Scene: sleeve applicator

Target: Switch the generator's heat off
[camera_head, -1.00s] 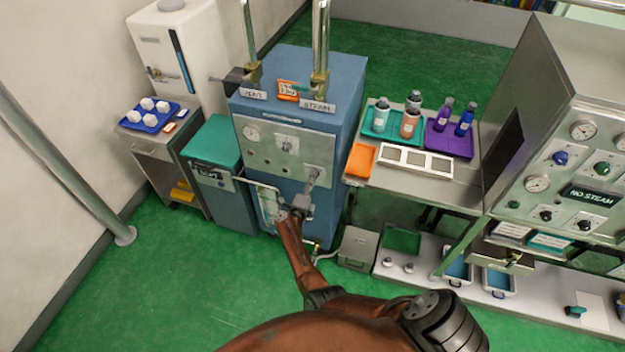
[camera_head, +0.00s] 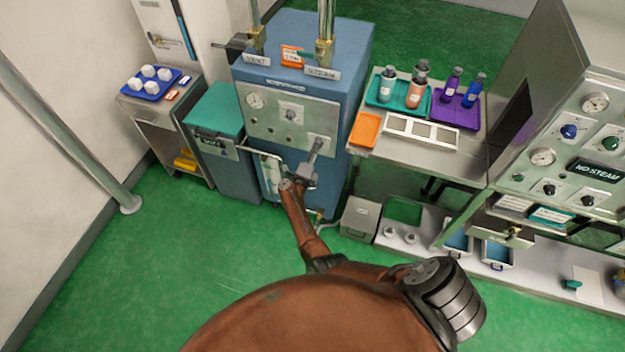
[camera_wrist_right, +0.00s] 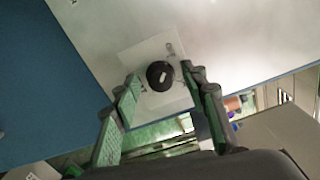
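The generator (camera_head: 345,60) is a blue cabinet with a pale control panel (camera_head: 262,125) on its front. The panel has a gauge (camera_head: 255,100) and a dark knob on a plate (camera_head: 291,113). My right gripper (camera_head: 318,146) is in front of the panel's lower right, over a second plate. In the right wrist view, my right gripper (camera_wrist_right: 159,78) is open, with a finger on either side of a round black knob (camera_wrist_right: 158,72) with a white mark. I cannot tell whether the fingers touch the knob. The plate's lettering is too small to read. My left gripper is out of view.
To the right is a metal table (camera_head: 440,150) with trays of bottles. Green floor (camera_head: 200,250) is open in front.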

